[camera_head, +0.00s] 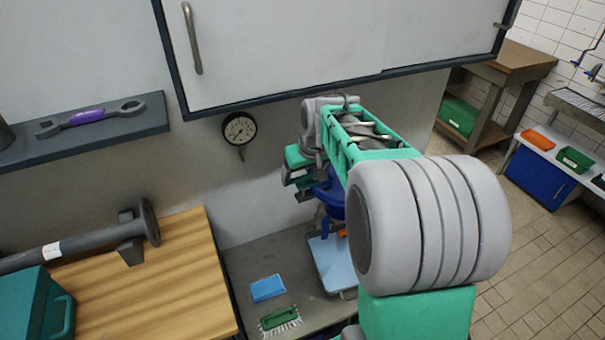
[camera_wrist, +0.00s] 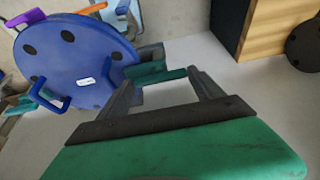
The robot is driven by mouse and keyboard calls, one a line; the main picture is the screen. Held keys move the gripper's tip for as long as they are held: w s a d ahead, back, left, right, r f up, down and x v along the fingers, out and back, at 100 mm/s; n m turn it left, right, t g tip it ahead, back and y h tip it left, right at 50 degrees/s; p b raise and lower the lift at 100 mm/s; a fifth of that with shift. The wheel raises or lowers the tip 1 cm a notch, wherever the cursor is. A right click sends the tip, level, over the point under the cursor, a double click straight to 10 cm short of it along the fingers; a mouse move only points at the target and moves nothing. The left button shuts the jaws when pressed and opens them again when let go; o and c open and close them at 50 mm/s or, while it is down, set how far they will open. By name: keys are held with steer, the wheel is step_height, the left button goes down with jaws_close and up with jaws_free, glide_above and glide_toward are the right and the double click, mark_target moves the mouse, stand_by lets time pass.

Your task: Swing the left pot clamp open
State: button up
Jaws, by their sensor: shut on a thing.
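The pot's round blue lid (camera_wrist: 85,50) with dark spots fills the upper left of the wrist view. A teal clamp (camera_wrist: 147,72) sits at the lid's edge on the gripper side, its bar sticking out from the lid. My gripper (camera_wrist: 161,78) has its two dark fingers apart, with the teal bar between their tips; it is shut on that bar. A purple part (camera_wrist: 38,84) and an orange part (camera_wrist: 92,8) show at other sides of the lid. In the head view the blue pot (camera_head: 331,198) is partly hidden behind my arm, and the fingertips cannot be made out.
A grey wall with a gauge (camera_head: 239,129) stands behind. A wooden bench (camera_head: 165,285) with a dark pipe is at the left. A blue sponge (camera_head: 267,288) and a green brush (camera_head: 279,318) lie on the grey surface below. A cabinet (camera_head: 290,45) hangs above.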

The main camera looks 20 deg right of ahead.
steer(key=shift+a+m+b, duration=0.1)
steer(key=shift+m+b, duration=0.2)
steer(key=shift+m, duration=0.1)
steer(key=m+h+b, duration=0.1)
steer(key=m, duration=0.1)
steer(key=shift+a+m, duration=0.15)
steer(key=shift+m, duration=0.15)
steer(key=m+h, duration=0.1)
steer(key=m, duration=0.1)
steer(key=m+g+b, duration=0.1)
steer(key=m, duration=0.1)
steer(key=shift+w+a+m+h, duration=0.2)
steer(key=shift+m+h, duration=0.1)
steer(key=shift+h, duration=0.1)
steer(key=m+g+h, duration=0.1)
steer(key=m, duration=0.3)
steer(key=shift+w+r+p, duration=0.1)
steer(key=shift+p, duration=0.25)
steer(key=shift+w+a+m+g+h+p, duration=0.15)
steer(key=shift+m+g+p, duration=0.3)
steer(key=shift+m, duration=0.65)
steer(key=shift+d+m+g+h+p, duration=0.1)
steer(key=shift+m+g+h+p, duration=0.3)
steer(key=shift+m, duration=0.7)
steer(key=o, duration=1.4)
steer(key=shift+c, duration=0.2)
